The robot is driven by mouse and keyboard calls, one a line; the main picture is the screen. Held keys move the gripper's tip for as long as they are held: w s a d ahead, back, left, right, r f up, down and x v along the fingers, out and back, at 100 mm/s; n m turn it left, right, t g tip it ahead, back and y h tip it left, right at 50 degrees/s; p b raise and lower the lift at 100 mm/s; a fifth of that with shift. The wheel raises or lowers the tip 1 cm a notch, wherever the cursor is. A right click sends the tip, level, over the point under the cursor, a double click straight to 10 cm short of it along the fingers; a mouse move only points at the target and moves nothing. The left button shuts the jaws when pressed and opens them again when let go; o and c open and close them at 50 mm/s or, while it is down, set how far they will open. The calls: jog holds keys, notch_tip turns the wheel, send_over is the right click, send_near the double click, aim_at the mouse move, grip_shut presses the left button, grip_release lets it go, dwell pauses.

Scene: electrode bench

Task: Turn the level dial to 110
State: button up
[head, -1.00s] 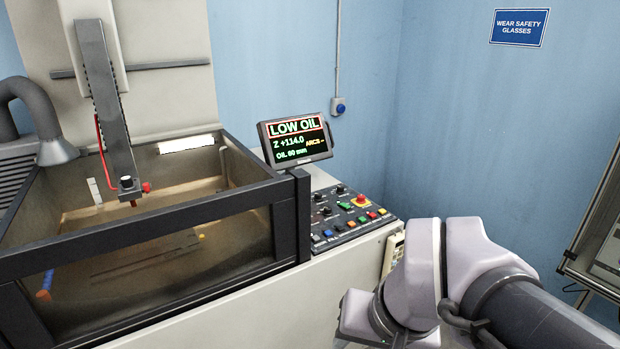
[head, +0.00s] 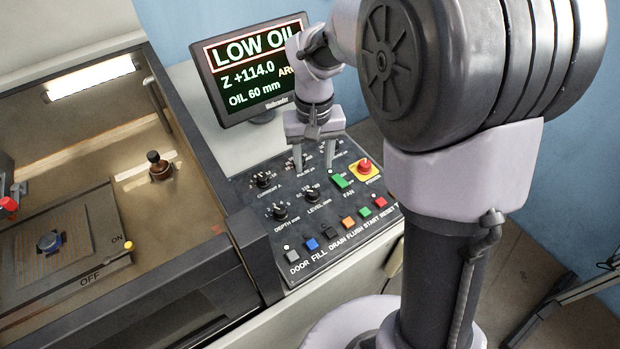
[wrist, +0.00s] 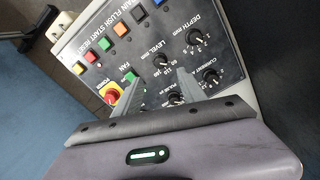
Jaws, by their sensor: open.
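The level dial (head: 312,195) is a small black knob on the dark control panel (head: 240,190), marked LEVEL mm. It also shows in the wrist view (wrist: 159,88), with 60 and 110 printed beside it. Its exact pointer setting is too small to read. My gripper (head: 313,168) is open and points down over the panel, its fingertips just behind the level dial in the head view.
The depth dial (head: 280,211) and current dial (head: 263,180) stand close to the left. The green fan switch (head: 340,181) and red power button (head: 365,165) are to the right. Several coloured push buttons line the front. The tank (head: 130,210) is at left.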

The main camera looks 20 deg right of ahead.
aim_at(313, 191)
jog(key=f+b, duration=0.1)
jog(key=f, duration=0.3)
jog(key=f+b, duration=0.1)
jog(key=f, duration=0.2)
jog(key=f+b, duration=0.1)
jog(key=f, duration=0.3)
jog(key=shift+w+d+f, duration=0.1)
jog(key=shift+w+f, duration=0.15)
jog(key=shift+f, duration=0.05)
jog(key=shift+r, duration=0.1)
grip_shut()
